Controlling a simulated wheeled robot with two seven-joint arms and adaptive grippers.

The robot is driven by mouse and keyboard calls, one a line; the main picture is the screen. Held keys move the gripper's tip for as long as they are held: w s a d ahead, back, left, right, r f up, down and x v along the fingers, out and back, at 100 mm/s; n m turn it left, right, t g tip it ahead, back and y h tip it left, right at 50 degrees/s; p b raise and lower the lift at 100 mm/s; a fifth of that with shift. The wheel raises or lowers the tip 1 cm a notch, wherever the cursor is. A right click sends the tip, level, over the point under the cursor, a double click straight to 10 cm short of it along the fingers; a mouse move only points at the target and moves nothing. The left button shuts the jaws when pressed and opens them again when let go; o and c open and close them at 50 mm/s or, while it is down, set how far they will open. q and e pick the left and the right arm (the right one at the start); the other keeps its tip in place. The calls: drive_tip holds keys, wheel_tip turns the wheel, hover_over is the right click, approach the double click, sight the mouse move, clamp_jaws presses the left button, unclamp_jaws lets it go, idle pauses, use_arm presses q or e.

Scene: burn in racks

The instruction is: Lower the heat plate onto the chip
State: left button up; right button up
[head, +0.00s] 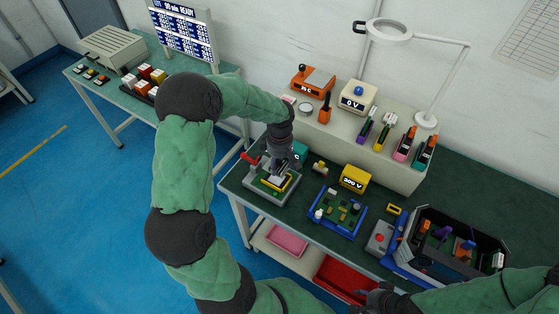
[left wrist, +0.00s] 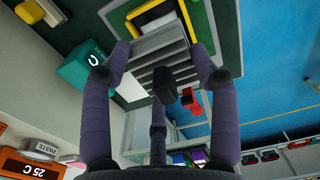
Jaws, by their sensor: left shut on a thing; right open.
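The heat plate (left wrist: 152,45) shows in the left wrist view as a grey ribbed block with a black knob (left wrist: 164,84). My left gripper (head: 272,168) is shut on it, with the fingers on either side in the left wrist view (left wrist: 160,60). In the head view the gripper is over a grey station with a green and yellow part (head: 280,184) and a red lever (head: 249,158). The chip cannot be made out, and whether the plate touches anything below is hidden. My right gripper (head: 378,303) is open at the bottom edge of the head view.
A blue-framed circuit board (head: 338,212) and a yellow meter (head: 355,179) stand right of the station. A dark bin (head: 470,222) of parts is further right. A raised shelf (head: 395,172) with tools runs behind. A teal block (left wrist: 86,66) is close beside my left gripper.

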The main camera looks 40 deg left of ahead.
use_arm(q)
drive_tip(key=shift+f+b, duration=2.15)
drive_tip(key=shift+f, duration=0.7)
drive_tip(key=shift+f+b, duration=0.5)
drive_tip(key=shift+b, duration=0.35)
drive_tip(key=o, duration=1.8)
drive_tip(key=shift+c, duration=0.2)
drive_tip(key=shift+r, duration=0.1)
wheel_tip(320, 180, up, 12)
drive_tip(key=shift+f, duration=0.1)
